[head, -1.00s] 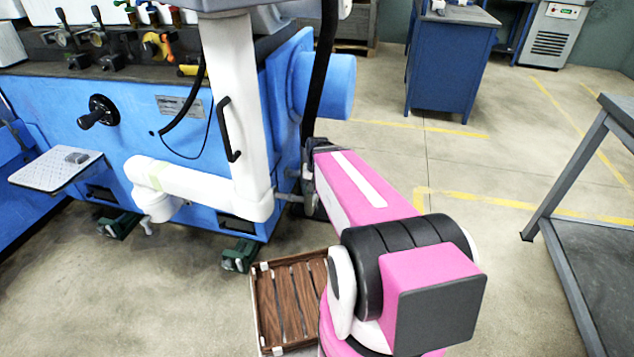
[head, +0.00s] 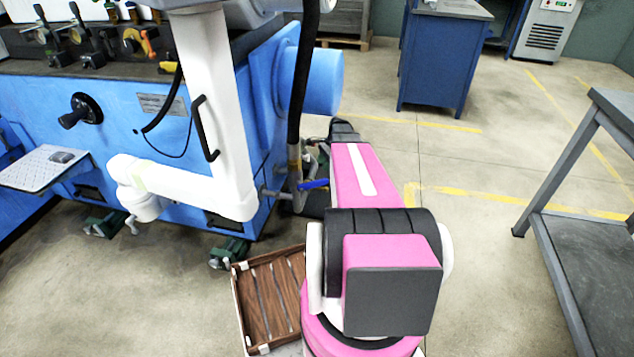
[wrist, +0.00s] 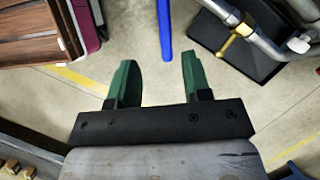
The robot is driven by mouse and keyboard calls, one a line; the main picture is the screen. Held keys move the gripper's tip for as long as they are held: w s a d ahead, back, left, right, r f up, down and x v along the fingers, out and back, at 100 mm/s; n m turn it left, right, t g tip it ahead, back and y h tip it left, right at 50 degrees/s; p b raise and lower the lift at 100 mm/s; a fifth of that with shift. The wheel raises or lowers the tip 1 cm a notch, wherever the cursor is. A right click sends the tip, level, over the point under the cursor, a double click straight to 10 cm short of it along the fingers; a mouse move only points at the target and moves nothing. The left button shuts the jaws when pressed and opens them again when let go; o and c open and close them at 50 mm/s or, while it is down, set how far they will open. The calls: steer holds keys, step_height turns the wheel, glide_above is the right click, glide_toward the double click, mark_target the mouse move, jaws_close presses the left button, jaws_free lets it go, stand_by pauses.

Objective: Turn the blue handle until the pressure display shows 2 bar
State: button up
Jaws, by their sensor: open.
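The blue handle (head: 313,184) shows in the head view as a short bar on the grey piping at the machine's lower right side. In the wrist view the blue handle (wrist: 165,30) enters from the top edge, its end just ahead of the gap between my fingers. My gripper (wrist: 158,60) is open, with two green fingers apart and nothing between them. The handle looks apart from both fingers; the depth gap is hard to tell. In the head view my arm hides the gripper. I cannot make out a readable pressure display in either view.
Grey pipes with a brass fitting (wrist: 240,32) lie right of the handle in the wrist view. The blue machine (head: 110,140) is left, a grey metal table (head: 585,150) right.

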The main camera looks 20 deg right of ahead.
mark_target(318, 180)
steer(key=shift+w+d+f+m, duration=0.15)
steer(key=shift+d+m, duration=0.05)
steer(key=shift+d, duration=0.15)
steer(key=shift+w+d+f+m, duration=0.1)
steer(key=shift+w+d+m, duration=0.1)
steer(key=shift+d, duration=0.15)
steer(key=x, duration=1)
steer(key=shift+a+f, duration=0.2)
steer(key=shift+f, duration=0.05)
